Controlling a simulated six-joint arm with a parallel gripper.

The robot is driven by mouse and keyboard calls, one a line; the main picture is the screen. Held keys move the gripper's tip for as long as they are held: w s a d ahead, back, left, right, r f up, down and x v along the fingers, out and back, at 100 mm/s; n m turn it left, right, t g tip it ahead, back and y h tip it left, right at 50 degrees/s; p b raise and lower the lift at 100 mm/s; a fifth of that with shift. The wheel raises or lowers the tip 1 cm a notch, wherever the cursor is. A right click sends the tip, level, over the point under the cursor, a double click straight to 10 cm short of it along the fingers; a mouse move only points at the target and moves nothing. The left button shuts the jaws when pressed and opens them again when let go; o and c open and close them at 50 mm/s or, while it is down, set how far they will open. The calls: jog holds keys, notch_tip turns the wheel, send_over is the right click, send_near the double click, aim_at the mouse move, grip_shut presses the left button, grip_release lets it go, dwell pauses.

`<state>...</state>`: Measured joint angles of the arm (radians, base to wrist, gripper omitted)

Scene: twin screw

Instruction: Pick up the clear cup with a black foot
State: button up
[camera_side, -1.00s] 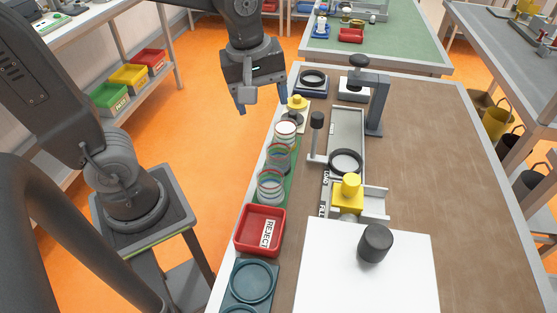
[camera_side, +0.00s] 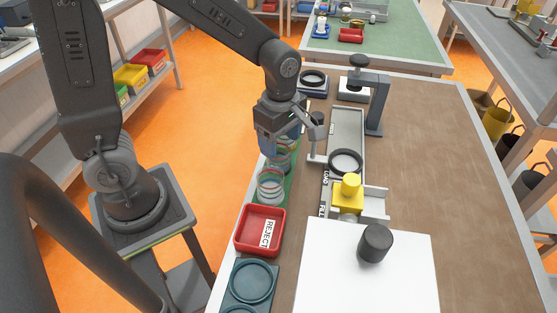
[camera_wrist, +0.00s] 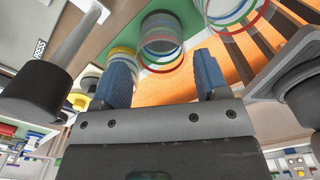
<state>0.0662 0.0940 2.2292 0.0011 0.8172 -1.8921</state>
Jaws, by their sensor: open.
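Clear cups with coloured rings stand in a row on the green strip (camera_wrist: 185,68). In the side view one cup (camera_side: 270,187) stands in front of my gripper (camera_side: 280,140), and another (camera_side: 284,160) is partly hidden by it. The wrist view shows a cup (camera_wrist: 161,38) ahead of the gap between my blue fingers (camera_wrist: 163,76) and another cup (camera_wrist: 232,14) to its upper right. My gripper is open, with nothing seen between its fingers. I cannot tell which cup has the black foot.
A red REJECT tray (camera_side: 257,246) lies in front of the cups. Right of the row stand a dark-topped post (camera_side: 316,124), a black ring (camera_side: 346,162) and a yellow part (camera_side: 348,191). A black cylinder (camera_side: 375,243) rests on a white panel (camera_side: 335,270).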

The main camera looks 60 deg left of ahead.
aim_at(280, 157)
jog(key=shift+f, duration=2.75)
jog(key=shift+c, duration=0.2)
jog(key=c, duration=0.6)
jog(key=shift+c, duration=0.2)
jog(key=shift+r, duration=0.15)
